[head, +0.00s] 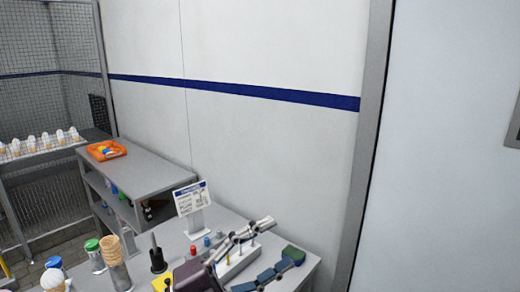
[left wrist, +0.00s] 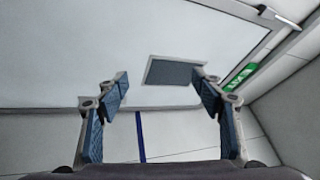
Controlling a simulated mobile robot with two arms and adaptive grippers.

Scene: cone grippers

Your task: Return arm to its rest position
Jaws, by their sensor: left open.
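My left gripper (head: 279,239) is at the bottom of the head view, over the near end of the grey counter (head: 225,224). Its two fingers are spread, with one grey side and one blue pad showing. In the left wrist view the left gripper (left wrist: 162,92) is open and empty. That view looks past the fingers at a pale wall, a dark grey panel (left wrist: 172,71) and a green sign (left wrist: 240,76). My right gripper is in neither view.
A stack of cones (head: 111,248), a green-lidded container (head: 93,252) and a small sign (head: 193,199) stand on the counter. A white holder (head: 236,262) is partly hidden behind the gripper fingers. An orange tray (head: 107,150) sits farther back. The wall (head: 270,150) borders the counter.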

